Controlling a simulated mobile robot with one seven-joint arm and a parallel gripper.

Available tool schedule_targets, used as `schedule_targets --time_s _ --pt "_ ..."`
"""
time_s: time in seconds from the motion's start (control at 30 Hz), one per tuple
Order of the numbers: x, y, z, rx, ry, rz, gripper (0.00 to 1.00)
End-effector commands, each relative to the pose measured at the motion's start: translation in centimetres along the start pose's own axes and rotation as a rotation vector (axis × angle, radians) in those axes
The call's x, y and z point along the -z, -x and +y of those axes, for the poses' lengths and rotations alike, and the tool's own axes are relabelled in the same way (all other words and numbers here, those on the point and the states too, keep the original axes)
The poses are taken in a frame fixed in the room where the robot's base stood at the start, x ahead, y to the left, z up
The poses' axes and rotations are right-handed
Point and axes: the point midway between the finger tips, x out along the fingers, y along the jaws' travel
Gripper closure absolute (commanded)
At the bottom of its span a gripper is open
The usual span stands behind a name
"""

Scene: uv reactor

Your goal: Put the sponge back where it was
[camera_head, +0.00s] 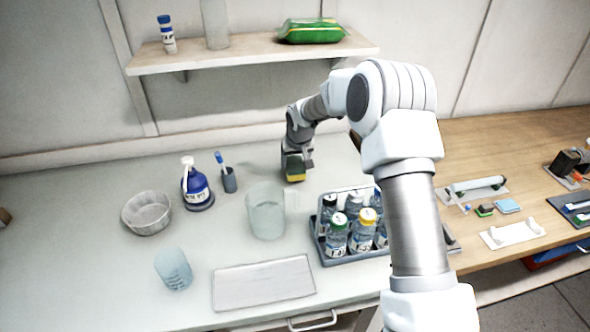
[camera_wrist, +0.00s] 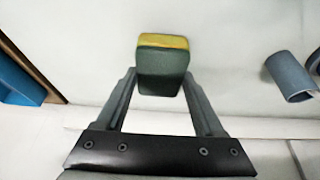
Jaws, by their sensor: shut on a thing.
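The sponge (camera_wrist: 163,68) is yellow on one face and dark green on the other. My gripper (camera_wrist: 160,88) is shut on it, with one finger on each side of its green part in the wrist view. In the head view the sponge (camera_head: 295,172) is at the back of the white counter (camera_head: 100,240), under my gripper (camera_head: 296,160), its yellow part low down. I cannot tell whether the sponge touches the counter.
A cup with a blue brush (camera_head: 229,178), a blue-labelled bottle (camera_head: 196,187) and a clear beaker (camera_head: 266,212) stand left of and in front of the sponge. A bottle rack (camera_head: 335,258) is to the front right. A shelf (camera_head: 250,50) overhangs behind.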

Motion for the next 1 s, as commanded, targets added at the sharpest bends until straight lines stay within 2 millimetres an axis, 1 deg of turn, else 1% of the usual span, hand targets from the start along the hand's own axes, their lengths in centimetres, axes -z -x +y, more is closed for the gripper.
schedule_targets --time_s 0.1,0.2,0.43,0.57,0.6,0.73,0.77,1.0 --pt "-0.9 -1.7 0.0 0.001 0.0 -0.005 0.82" --pt "-1.3 -2.8 -0.1 0.001 0.001 -0.003 0.82" --pt "-1.3 -2.9 0.0 0.001 0.0 -0.001 0.82" --pt "-1.5 -3.3 0.0 0.001 0.001 -0.001 0.82" --pt "-1.4 -3.2 0.0 0.001 0.001 -0.001 0.25" --pt "-1.4 -3.1 0.0 0.001 0.001 -0.001 0.01" --pt "-1.4 -3.1 0.0 0.001 0.001 -0.001 0.0" --pt "-1.3 -3.0 0.0 0.001 0.0 -0.001 0.0"
